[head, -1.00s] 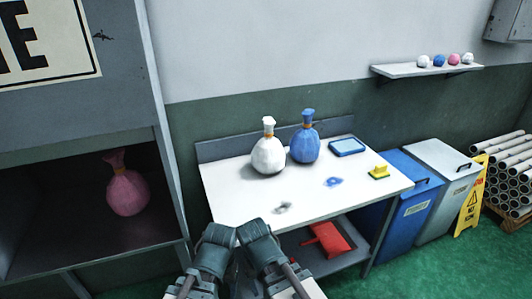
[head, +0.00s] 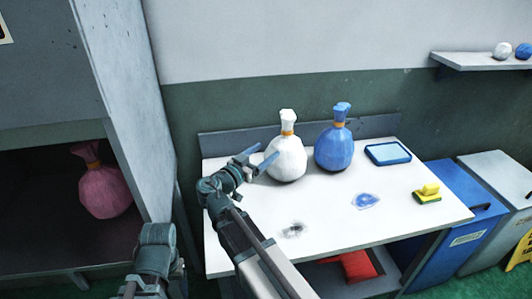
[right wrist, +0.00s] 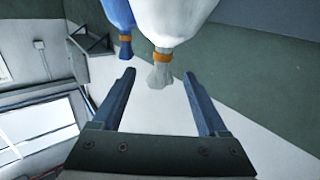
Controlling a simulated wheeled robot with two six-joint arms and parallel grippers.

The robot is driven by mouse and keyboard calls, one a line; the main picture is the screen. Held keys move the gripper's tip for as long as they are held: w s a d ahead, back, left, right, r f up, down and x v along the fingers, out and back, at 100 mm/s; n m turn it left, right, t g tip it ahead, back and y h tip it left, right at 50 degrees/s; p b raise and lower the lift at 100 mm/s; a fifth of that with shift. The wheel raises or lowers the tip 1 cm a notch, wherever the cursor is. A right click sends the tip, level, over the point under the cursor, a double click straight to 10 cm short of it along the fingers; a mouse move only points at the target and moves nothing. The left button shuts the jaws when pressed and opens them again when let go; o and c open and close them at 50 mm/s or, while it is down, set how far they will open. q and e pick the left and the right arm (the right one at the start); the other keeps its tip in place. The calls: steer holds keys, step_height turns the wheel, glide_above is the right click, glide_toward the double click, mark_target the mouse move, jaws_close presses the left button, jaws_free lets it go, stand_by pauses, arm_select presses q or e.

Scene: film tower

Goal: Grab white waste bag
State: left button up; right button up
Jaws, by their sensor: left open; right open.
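The white waste bag (head: 286,158) stands upright on the white table (head: 330,225), its neck tied with an orange band. My right gripper (head: 258,160) is open and empty just left of it. In the right wrist view the white bag's neck (right wrist: 160,72) lies beyond and between the open fingers (right wrist: 160,98), apart from them. A blue bag (head: 334,148) stands close to its right. My left gripper (head: 156,248) is low at the left, in front of the cabinet edge; its fingers are hard to make out and nothing shows in it.
A pink bag (head: 104,190) sits in the open cabinet at left. On the table are a blue tray (head: 388,154), a blue splash (head: 365,201), a yellow-green sponge (head: 428,194) and a dark smudge (head: 293,230). Blue (head: 462,205) and grey (head: 500,190) bins stand at right.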

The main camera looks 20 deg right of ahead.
mark_target(285, 133)
steer(key=x, duration=1.4)
steer(key=shift+w+a+r, duration=0.15)
steer(key=shift+w+r, duration=0.15)
steer(key=shift+r, duration=0.05)
jaws_close()
stand_by(1.2)
